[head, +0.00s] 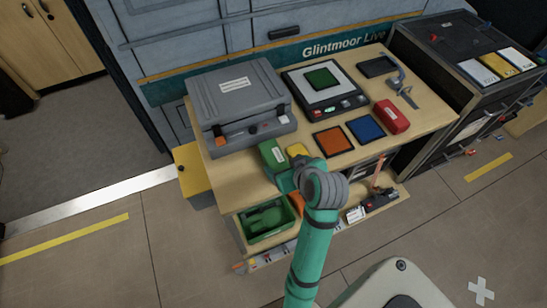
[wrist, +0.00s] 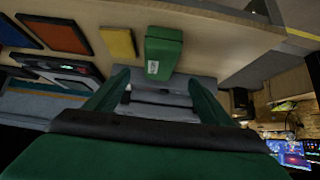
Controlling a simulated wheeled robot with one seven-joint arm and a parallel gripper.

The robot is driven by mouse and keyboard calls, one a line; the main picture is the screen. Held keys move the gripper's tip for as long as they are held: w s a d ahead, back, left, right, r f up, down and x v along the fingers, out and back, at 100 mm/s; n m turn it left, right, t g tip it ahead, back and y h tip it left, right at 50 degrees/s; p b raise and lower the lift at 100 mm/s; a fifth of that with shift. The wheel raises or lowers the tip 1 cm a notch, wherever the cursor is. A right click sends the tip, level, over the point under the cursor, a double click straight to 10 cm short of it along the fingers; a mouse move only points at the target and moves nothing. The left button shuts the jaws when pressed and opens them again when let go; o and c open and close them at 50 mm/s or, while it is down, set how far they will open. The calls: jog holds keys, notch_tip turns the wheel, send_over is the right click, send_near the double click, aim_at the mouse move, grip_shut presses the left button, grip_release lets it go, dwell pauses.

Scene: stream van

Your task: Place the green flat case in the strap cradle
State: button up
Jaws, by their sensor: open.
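A green case with a white label (head: 272,153) lies at the table's front left, in front of the grey hard case; it also shows in the wrist view (wrist: 164,50). A flatter green square (head: 322,78) lies on a white-topped device at the back. My gripper (head: 287,175) is by the labelled green case, partly hidden by my arm. In the wrist view my gripper (wrist: 160,84) has its fingers apart, with the green case beyond their tips and nothing held. A grey-blue strap-like holder (head: 402,88) stands at the table's right; I cannot tell whether it is the cradle.
The grey hard case (head: 237,95) fills the back left. A yellow block (head: 297,150), orange panel (head: 333,141), blue panel (head: 366,130) and red case (head: 392,117) lie along the front. A green bin (head: 265,235) is on the lower shelf. Bare tabletop shows at the right.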

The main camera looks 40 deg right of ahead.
aim_at(275, 156)
jog(key=x, duration=0.4)
jog(key=shift+w+f, duration=0.15)
jog(key=shift+f, duration=0.05)
jog(key=shift+r+x, duration=0.2)
jog(key=shift+x, duration=2.5)
jog(key=shift+w+d, duration=0.15)
jog(key=c, duration=1.5)
jog(key=shift+c, duration=0.2)
jog(key=shift+r, duration=0.15)
